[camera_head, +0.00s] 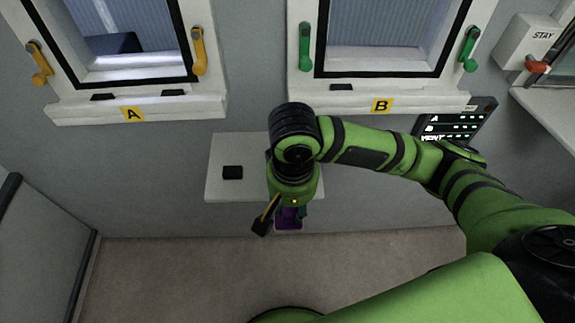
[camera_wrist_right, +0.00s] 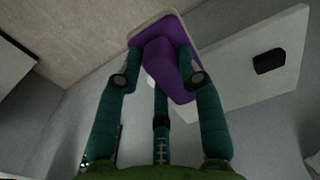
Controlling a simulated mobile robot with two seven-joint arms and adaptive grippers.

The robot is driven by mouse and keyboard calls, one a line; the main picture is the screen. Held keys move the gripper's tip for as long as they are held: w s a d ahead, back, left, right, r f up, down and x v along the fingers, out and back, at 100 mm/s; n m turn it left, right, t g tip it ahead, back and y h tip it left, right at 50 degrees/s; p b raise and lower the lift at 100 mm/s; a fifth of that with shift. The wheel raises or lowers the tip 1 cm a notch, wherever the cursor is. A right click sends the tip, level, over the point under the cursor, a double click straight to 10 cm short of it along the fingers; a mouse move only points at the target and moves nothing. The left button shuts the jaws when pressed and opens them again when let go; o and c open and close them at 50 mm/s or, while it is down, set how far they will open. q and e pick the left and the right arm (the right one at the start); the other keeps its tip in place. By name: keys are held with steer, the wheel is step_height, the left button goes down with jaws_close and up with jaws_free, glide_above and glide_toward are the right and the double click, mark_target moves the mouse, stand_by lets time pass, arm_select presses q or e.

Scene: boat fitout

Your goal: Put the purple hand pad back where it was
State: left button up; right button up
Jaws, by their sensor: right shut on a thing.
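The purple hand pad (camera_wrist_right: 168,62) is held between the teal fingers of my right gripper (camera_wrist_right: 160,80) in the right wrist view. In the head view only a bit of the pad (camera_head: 288,222) shows below the gripper (camera_head: 289,212), at the front edge of the shelf; my own arm hides the rest. A pale rim shows along one side of the pad. The small white wall shelf (camera_head: 225,185) is behind and beside the gripper; I cannot tell if the pad touches it. My left gripper is not in view.
A small black block (camera_head: 233,172) lies on the left of the shelf. Window A (camera_head: 130,45), with yellow handles, and window B (camera_head: 385,45), with green handles, are above. A display panel (camera_head: 450,122) and a STAY switch box (camera_head: 530,42) are at right.

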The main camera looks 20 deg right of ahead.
steer(key=w+d+f+p, duration=0.1)
steer(key=w, duration=0.3)
steer(key=w+d, duration=0.1)
steer(key=w, duration=0.4)
steer(key=w+d+f+p, duration=0.1)
steer(key=w+d, duration=0.1)
steer(key=w, duration=0.2)
steer(key=shift+w+f+p, duration=0.25)
steer(key=shift+f+p, duration=0.1)
step_height(320, 180, down, 4)
steer(key=shift+r+p, duration=0.25)
steer(key=shift+p, duration=0.35)
steer(key=shift+w+f, duration=0.15)
steer(key=shift+f, duration=0.25)
steer(key=o, duration=1)
step_height(320, 180, up, 12)
steer(key=shift+r+b, duration=0.1)
steer(key=shift+b, duration=0.55)
